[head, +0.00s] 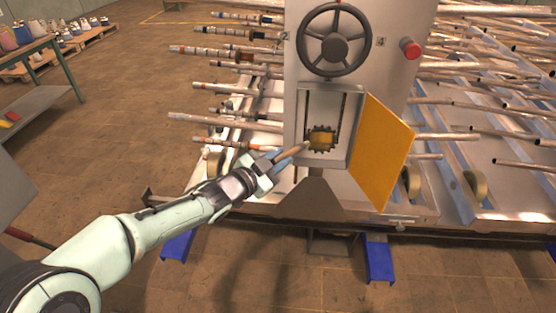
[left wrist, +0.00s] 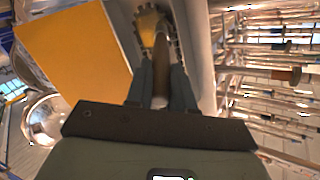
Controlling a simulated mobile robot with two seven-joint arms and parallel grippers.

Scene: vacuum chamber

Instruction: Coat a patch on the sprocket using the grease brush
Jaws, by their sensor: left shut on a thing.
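The sprocket (head: 313,146) is a dark toothed wheel with a yellow area on its face, set inside an open box-like recess. It also shows at the top of the left wrist view (left wrist: 174,41), partly hidden by the brush. My left gripper (head: 287,157) is shut on the grease brush (head: 302,148), whose brown handle sticks out between the fingers in the left wrist view (left wrist: 162,62). The brush points at the sprocket, its far end at the sprocket's face. I cannot tell whether it touches. My right gripper is out of view.
A yellow door (head: 382,152) stands open right of the recess. A black handwheel (head: 334,40) and a red button (head: 410,48) are above. Racks of metal pipes (head: 222,118) jut out on both sides. The floor at left is fairly clear.

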